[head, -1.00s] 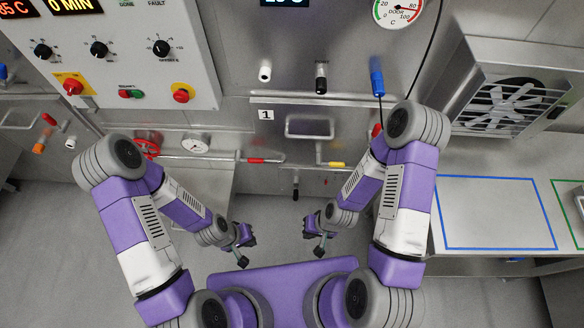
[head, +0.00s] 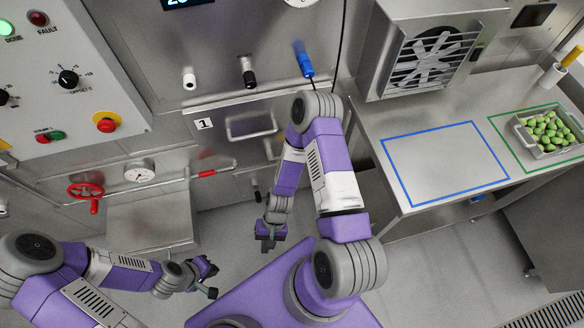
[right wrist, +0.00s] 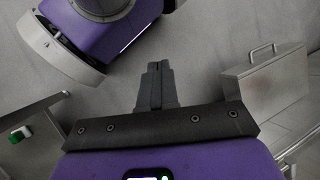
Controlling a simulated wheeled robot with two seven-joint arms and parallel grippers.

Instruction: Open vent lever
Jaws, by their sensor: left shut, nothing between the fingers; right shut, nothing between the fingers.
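No handle is labelled as the vent lever, so I cannot tell which one it is. On the steel cabinet front are a white handle (head: 189,80), a black handle (head: 248,75) and a blue handle (head: 304,62). A red lever handle (head: 206,173) sits on the pipe below the door. A small black handle (head: 257,193) hangs lower, beside my right arm. My left gripper (head: 213,280) is shut and empty, low at the left. My right gripper (head: 268,240) is shut and empty, low in front of the cabinet; its closed fingers (right wrist: 155,85) show in the right wrist view.
A red valve wheel (head: 86,190) and a gauge (head: 139,173) are at the left. At the right, a steel table (head: 400,201) has a blue outlined area and a tray (head: 561,149) of green pieces. A fan box (head: 385,80) stands behind. My right arm covers part of the pipework.

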